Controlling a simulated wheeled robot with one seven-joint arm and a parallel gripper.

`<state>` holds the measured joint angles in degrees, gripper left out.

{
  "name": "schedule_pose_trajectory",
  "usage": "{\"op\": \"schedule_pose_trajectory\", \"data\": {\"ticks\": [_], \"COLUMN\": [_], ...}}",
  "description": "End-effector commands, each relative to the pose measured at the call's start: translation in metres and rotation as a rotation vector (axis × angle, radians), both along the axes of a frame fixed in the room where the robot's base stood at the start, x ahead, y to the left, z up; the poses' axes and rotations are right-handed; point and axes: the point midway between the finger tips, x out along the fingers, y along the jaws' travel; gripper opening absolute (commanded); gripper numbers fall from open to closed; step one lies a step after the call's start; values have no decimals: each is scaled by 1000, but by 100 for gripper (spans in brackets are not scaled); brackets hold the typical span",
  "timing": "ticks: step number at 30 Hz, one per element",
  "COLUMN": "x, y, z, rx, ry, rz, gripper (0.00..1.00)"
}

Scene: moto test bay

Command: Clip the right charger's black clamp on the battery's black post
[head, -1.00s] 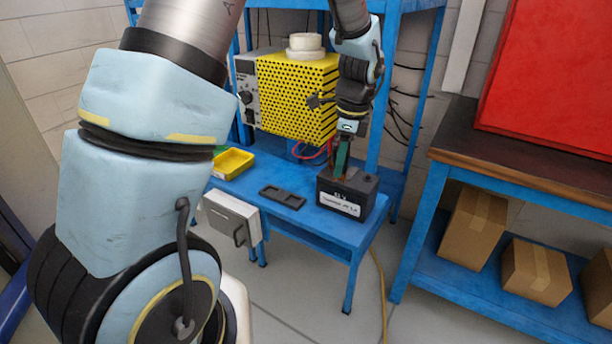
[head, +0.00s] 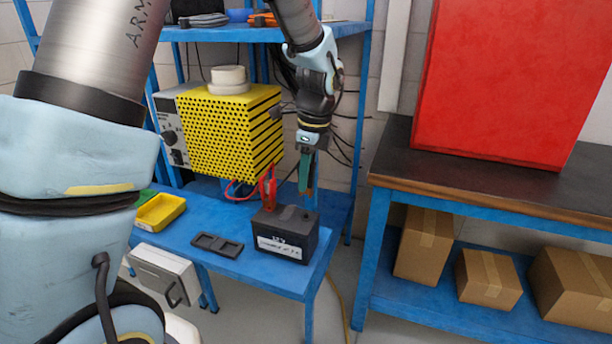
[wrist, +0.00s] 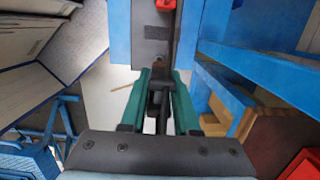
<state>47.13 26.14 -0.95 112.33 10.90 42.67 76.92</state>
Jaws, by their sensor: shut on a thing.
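The black battery (head: 285,240) with a white label stands at the right end of the blue bench. A red clamp (head: 268,190) sits upright on its top; it also shows in the wrist view (wrist: 166,4). My gripper (head: 306,172) has green fingers, above and to the right of the battery top. In the wrist view my gripper (wrist: 160,95) is shut on the black clamp (wrist: 155,98), whose brownish tip points at the battery (wrist: 152,35). The clamp looks apart from the battery. I cannot clearly make out the black post.
A yellow perforated box (head: 225,135) with a grey panel stands behind the battery, near a red cable. A dark tray (head: 217,245) and yellow bin (head: 160,212) lie to the left on the blue bench (head: 200,228). Another bench (head: 470,188) with cartons below stands right.

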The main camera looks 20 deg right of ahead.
Motion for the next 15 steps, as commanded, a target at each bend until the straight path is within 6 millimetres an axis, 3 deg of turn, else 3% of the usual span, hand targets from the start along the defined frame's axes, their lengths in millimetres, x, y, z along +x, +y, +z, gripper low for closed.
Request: {"op": "schedule_pose_trajectory", "data": {"ticks": [15], "x": [0], "y": [0], "z": [-47], "rx": [1], "ry": [1], "rz": [-1], "gripper": [0]}}
